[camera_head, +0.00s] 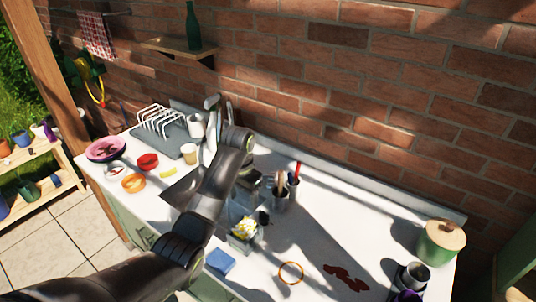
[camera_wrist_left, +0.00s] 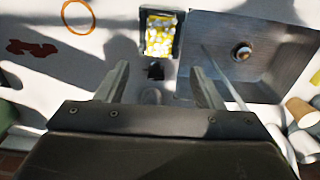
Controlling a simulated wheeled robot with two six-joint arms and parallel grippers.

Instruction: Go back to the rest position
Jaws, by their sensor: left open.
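My left gripper (camera_wrist_left: 160,82) is open in the left wrist view, with nothing between its two fingers. It hangs above the white counter (camera_wrist_left: 100,50), near a small dark container of yellow and white pieces (camera_wrist_left: 160,35) and the grey sink (camera_wrist_left: 245,50). In the head view, my left arm comes in from the lower left and reaches over the sink area. It hides much of the sink, and the fingertips are hard to make out there. My right gripper is not in view.
The rack (camera_head: 160,121), cups and bowls stand at the left. A utensil holder (camera_head: 279,196) is right of my arm. A blue sponge (camera_head: 220,261), orange ring (camera_head: 291,272) and red-brown stain (camera_head: 345,277) are in front. A green pot (camera_head: 440,243) stands far right. The brick wall (camera_head: 400,110) closes the back.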

